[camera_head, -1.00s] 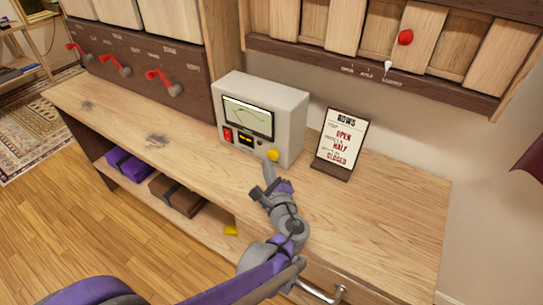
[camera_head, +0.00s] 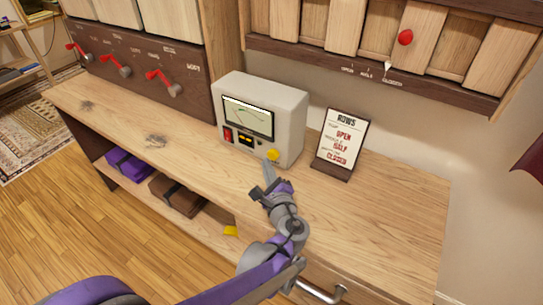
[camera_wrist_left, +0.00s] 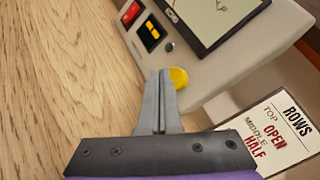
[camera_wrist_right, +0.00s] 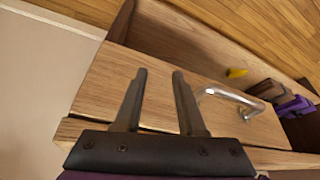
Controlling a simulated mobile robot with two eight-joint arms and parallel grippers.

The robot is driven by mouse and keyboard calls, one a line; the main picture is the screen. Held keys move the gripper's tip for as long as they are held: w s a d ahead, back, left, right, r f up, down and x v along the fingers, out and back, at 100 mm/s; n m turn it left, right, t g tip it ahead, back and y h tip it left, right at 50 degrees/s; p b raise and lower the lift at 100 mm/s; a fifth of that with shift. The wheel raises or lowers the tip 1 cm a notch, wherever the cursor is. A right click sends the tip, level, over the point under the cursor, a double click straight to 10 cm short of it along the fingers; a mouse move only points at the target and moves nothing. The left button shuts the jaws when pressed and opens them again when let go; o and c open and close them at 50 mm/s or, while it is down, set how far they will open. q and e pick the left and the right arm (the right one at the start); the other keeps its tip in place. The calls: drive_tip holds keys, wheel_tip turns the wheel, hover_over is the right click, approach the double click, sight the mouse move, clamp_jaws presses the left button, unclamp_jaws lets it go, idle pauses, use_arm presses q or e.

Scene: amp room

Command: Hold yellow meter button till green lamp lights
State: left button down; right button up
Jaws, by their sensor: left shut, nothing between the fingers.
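The meter (camera_head: 290,125) is a pale box with a screen, standing on the wooden counter. Its round yellow button (camera_head: 273,155) sits low on the front face; it also shows in the left wrist view (camera_wrist_left: 179,77). A small dark green lamp (camera_wrist_left: 169,47) beside the button looks unlit. My left gripper (camera_head: 267,165) is shut and empty, its tips close by the button; in the left wrist view (camera_wrist_left: 159,74) they overlap its left edge, and I cannot tell whether they touch. My right gripper (camera_wrist_right: 159,74) is open and empty, by a drawer front.
Red levers (camera_head: 162,79) line the panel at left. A metal drawer handle (camera_wrist_right: 230,98) is near my right gripper. The counter's right part is clear.

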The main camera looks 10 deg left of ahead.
use_arm(q)
drive_tip(key=shift+w, duration=0.1)
idle(0.6)
drive_tip(key=shift+w+d, duration=0.15)
drive_tip(key=shift+w, duration=0.15)
drive_tip(key=shift+w+d, duration=0.2)
drive_tip(key=shift+w, duration=0.3)
idle(2.8)
drive_tip(key=shift+s+a, duration=0.1)
drive_tip(key=shift+s, duration=0.05)
idle(0.7)
drive_tip(key=shift+s+a, duration=0.25)
drive_tip(key=shift+s, duration=0.5)
drive_tip(key=shift+s+a+p, duration=0.15)
drive_tip(key=shift+s+a, duration=0.15)
drive_tip(key=shift+s, duration=0.5)
drive_tip(key=shift+s+a+p, duration=0.15)
drive_tip(key=shift+s+a, duration=0.15)
drive_tip(key=shift+s, duration=0.5)
drive_tip(key=shift+s+a+p, duration=0.15)
drive_tip(key=shift+s+a, duration=0.15)
drive_tip(key=shift+s, duration=0.5)
drive_tip(key=shift+d, duration=0.1)
